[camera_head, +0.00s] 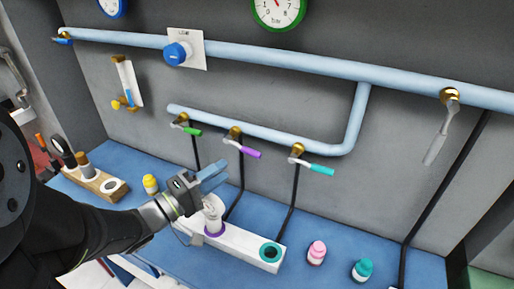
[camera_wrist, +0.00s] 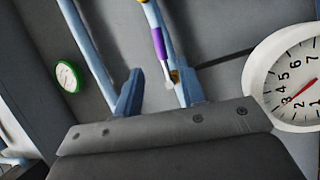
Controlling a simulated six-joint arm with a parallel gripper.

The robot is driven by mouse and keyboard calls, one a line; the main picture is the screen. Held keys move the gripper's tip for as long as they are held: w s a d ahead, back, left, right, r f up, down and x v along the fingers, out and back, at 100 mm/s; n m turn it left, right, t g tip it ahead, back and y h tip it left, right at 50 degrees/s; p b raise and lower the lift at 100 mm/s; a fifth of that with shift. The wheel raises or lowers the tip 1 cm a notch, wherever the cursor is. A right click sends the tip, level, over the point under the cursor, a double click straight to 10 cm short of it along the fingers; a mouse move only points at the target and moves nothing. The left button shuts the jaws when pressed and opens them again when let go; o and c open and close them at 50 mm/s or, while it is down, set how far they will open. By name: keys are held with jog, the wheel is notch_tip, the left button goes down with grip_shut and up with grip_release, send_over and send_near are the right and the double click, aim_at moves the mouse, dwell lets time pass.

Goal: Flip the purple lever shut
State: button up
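The purple lever (camera_head: 243,149) sits on the middle brass valve (camera_head: 235,132) of the lower pale-blue pipe. Its handle points right, roughly along the pipe, with a slight downward slant. In the wrist view the lever (camera_wrist: 158,44) shows beyond my fingers, its silver shank leading to the brass valve (camera_wrist: 175,76), which is partly hidden by the right finger. My gripper (camera_head: 214,176) is in front of and below the lever in the head view. In the wrist view my gripper (camera_wrist: 158,92) has its blue fingers apart, and nothing is seen held between them.
A green lever (camera_head: 193,132) and a teal lever (camera_head: 322,171) flank the purple one. A grey lever (camera_head: 435,145) hangs at right. Below stands a white press bench (camera_head: 240,245); pink (camera_head: 316,253) and teal (camera_head: 362,270) bottles stand right. A large dial (camera_wrist: 292,80) is close at right.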

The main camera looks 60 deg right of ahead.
aim_at(244, 149)
jog(key=x, duration=1.2)
grip_shut()
